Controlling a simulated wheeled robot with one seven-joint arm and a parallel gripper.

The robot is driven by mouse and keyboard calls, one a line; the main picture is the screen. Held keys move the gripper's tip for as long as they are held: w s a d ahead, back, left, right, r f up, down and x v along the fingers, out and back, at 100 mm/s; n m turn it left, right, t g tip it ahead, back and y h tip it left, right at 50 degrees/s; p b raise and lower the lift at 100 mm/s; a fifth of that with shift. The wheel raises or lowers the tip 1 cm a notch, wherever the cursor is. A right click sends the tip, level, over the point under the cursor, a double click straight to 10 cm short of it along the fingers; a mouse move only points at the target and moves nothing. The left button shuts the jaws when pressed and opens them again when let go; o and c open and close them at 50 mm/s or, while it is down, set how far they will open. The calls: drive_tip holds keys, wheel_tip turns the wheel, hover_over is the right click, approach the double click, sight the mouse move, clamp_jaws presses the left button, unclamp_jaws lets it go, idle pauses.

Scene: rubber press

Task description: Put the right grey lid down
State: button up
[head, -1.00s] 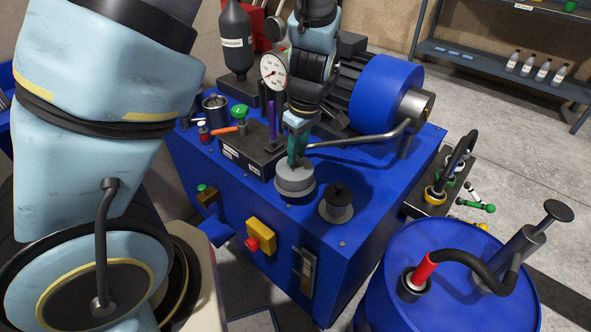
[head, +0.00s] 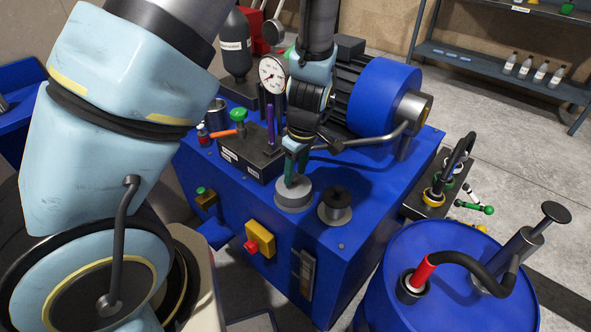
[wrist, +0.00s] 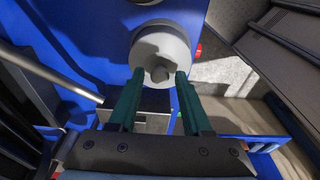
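A round grey lid (head: 293,194) lies flat on the blue machine top, below my gripper (head: 291,173). In the wrist view the same pale grey lid (wrist: 158,47) has a small raised knob at its middle. My green fingers (wrist: 159,73) stand on both sides of this knob, and gaps show between them and it, so my gripper looks open. What lies under the lid is hidden.
A grey bent pipe (head: 370,141) runs close behind my gripper to the blue motor drum (head: 371,96). A gauge (head: 272,73) and a black block with a green knob (head: 237,116) stand at the left. A yellow box with a red button (head: 259,240) is on the front face.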

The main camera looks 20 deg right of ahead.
sight(301, 188)
drive_tip(key=shift+o, duration=0.5)
drive_tip(key=shift+r, duration=0.1)
drive_tip(key=shift+r, duration=0.2)
wheel_tip(301, 188, up, 12)
drive_tip(key=s+f, duration=0.1)
drive_tip(key=s, duration=0.1)
drive_tip(key=w+a+r+m, duration=0.1)
drive_tip(key=a+m, duration=0.1)
drive_tip(key=a, duration=0.6)
drive_tip(key=w+a+r+m, duration=0.1)
drive_tip(key=a+r+m, duration=0.1)
drive_tip(key=a, duration=0.7)
drive_tip(key=w+a+r+m+h, duration=0.1)
drive_tip(key=a+m, duration=0.2)
drive_tip(key=a, duration=0.5)
drive_tip(key=shift+w+a+r, duration=0.25)
drive_tip(key=shift+w+r, duration=0.05)
